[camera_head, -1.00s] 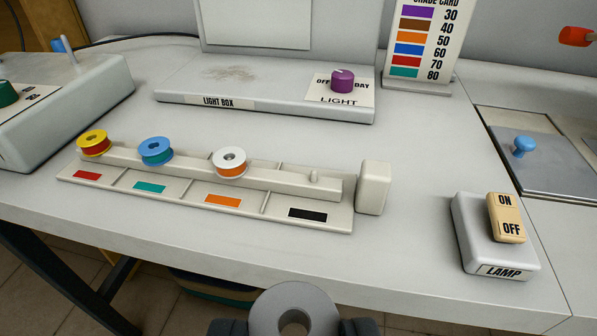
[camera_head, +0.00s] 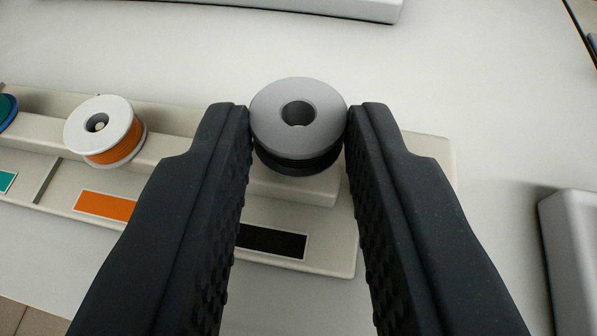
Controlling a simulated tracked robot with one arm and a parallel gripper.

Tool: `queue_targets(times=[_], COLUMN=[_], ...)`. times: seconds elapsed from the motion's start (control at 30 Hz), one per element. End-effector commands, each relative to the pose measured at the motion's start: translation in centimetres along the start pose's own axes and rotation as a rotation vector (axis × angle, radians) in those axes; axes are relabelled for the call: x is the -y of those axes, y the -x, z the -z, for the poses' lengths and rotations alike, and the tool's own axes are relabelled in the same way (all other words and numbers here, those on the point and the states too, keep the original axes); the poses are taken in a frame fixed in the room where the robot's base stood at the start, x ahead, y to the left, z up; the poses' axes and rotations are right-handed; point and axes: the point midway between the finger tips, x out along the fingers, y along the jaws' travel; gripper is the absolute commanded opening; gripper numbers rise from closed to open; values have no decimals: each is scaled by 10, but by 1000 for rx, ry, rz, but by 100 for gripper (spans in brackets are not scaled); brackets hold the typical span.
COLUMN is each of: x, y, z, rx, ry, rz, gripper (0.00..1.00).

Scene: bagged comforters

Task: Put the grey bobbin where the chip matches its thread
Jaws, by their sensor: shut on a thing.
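The grey bobbin (camera_head: 270,98) has black thread and a hole in its top. My gripper (camera_head: 298,118) is shut on it, one dark finger at each side. The bobbin is over the right end of the pale rack (camera_head: 345,255), above and behind the black chip (camera_head: 272,241). The peg at that end is hidden, so I cannot tell whether the bobbin is on it. To the left, a white bobbin with orange thread (camera_head: 112,150) sits on the rack behind the orange chip (camera_head: 104,205).
A blue bobbin (camera_head: 8,112) and a teal chip (camera_head: 6,181) show at the left edge. A light grey box (camera_head: 572,240) stands at the right. The light box edge (camera_head: 340,8) is at the top. The table between is clear.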

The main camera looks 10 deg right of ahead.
Motion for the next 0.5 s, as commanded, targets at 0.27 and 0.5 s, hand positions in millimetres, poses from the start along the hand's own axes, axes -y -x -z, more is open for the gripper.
queue_targets(times=[0.27, 0.5], x=[8, 8], y=[-2, -4], z=[-7, -11], rx=[-2, -2], ry=[5, 4], rz=[12, 12], gripper=[4, 4])
